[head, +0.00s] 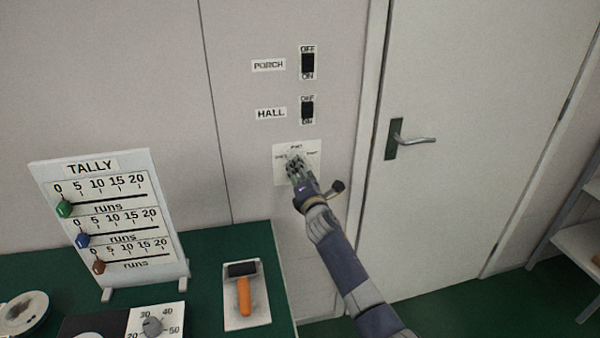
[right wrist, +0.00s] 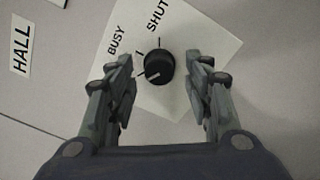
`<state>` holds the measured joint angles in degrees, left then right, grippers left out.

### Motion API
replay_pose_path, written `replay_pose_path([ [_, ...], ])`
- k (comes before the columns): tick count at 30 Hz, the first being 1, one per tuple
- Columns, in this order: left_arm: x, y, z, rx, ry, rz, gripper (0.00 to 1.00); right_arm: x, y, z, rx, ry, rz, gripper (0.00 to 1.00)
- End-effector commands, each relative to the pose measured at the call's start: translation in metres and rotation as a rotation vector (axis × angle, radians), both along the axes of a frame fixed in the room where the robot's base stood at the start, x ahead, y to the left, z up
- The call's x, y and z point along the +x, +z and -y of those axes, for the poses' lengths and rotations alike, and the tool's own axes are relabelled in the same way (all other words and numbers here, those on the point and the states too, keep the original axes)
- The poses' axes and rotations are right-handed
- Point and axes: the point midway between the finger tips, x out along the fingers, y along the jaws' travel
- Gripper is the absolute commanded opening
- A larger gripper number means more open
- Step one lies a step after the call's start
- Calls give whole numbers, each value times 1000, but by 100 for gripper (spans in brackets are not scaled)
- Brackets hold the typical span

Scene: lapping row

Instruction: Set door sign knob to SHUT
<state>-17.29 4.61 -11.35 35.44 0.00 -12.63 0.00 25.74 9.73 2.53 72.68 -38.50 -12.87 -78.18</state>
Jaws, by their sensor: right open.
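The door sign is a white plate (head: 312,176) on the wall below the HALL switch. It also shows in the right wrist view (right wrist: 215,45), with a round black knob (right wrist: 160,67) and the words BUSY (right wrist: 117,40) and SHUT (right wrist: 157,16). The knob's pale mark points to the lower left in that view, away from SHUT. The label on that side is hidden behind a finger. My right gripper (head: 296,167) is at the plate. In the right wrist view its open fingers (right wrist: 166,82) stand either side of the knob, with gaps visible. My left gripper is out of view.
Above are the PORCH switch (head: 308,62) and HALL switch (head: 307,110). A door with a lever handle (head: 415,141) is to the right. A green table (head: 210,245) at lower left holds a TALLY board (head: 165,175), an orange-handled tool (head: 245,295) and a dial (head: 152,326).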

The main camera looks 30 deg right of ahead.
Motion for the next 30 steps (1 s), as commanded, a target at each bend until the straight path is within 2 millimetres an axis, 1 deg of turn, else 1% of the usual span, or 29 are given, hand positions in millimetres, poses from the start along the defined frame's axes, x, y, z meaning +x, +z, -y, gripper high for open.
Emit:
replay_pose_path([
  [5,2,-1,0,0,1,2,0,9,0,2,1,1,1,47],
  [14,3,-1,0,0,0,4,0,10,0,2,1,1,1,47],
  [17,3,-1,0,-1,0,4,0,10,0,2,1,1,1,27],
  [18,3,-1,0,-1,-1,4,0,10,0,2,1,1,1,18],
  [20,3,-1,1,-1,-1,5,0,10,0,2,1,1,1,4],
  [21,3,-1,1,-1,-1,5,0,10,0,2,1,1,1,2],
  [30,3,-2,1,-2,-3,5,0,10,0,2,20,1,5,2],
])
